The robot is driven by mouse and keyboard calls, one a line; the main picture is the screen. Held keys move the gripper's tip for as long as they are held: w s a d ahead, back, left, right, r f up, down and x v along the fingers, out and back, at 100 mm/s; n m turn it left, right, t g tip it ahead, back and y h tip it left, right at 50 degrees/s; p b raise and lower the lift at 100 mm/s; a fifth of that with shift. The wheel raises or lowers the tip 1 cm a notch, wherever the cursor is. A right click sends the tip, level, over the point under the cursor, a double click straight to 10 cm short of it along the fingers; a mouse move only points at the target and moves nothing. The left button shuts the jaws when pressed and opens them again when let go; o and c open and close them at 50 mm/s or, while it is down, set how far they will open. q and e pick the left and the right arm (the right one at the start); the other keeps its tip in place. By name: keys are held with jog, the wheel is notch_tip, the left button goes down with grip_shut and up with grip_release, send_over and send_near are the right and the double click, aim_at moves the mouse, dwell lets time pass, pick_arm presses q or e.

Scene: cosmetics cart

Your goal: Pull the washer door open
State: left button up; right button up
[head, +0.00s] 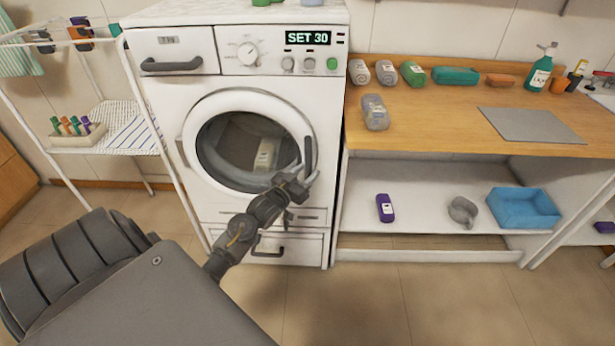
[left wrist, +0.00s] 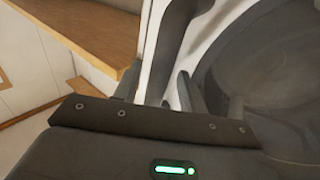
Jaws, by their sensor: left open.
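The white washer (head: 185,105) stands left of the counter. Its round door (head: 209,112) has a dark glass window and looks shut. A dark upright handle (head: 308,150) is on the door's right side, and a hinge shows on its left. My left gripper (head: 303,180) is open at the lower end of the handle. In the left wrist view, the handle (left wrist: 172,50) runs down between the open fingers of the left gripper (left wrist: 157,88). Whether the fingers touch it is unclear. A pale bottle (head: 264,155) shows through the window. My right gripper is out of view.
A wooden counter (head: 445,122) with bottles and a grey mat (head: 530,125) stands close on the right. Its lower shelf holds a purple bottle (head: 385,208) and a blue bin (head: 524,207). A drying rack (head: 125,128) is left. Floor before the washer is clear.

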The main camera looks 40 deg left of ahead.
pick_arm(q)
jog(key=shift+w, duration=0.65)
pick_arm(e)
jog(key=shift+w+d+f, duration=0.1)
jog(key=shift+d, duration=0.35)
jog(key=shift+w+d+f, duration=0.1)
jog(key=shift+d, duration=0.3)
pick_arm(q)
jog(key=shift+c, duration=0.9)
grip_shut()
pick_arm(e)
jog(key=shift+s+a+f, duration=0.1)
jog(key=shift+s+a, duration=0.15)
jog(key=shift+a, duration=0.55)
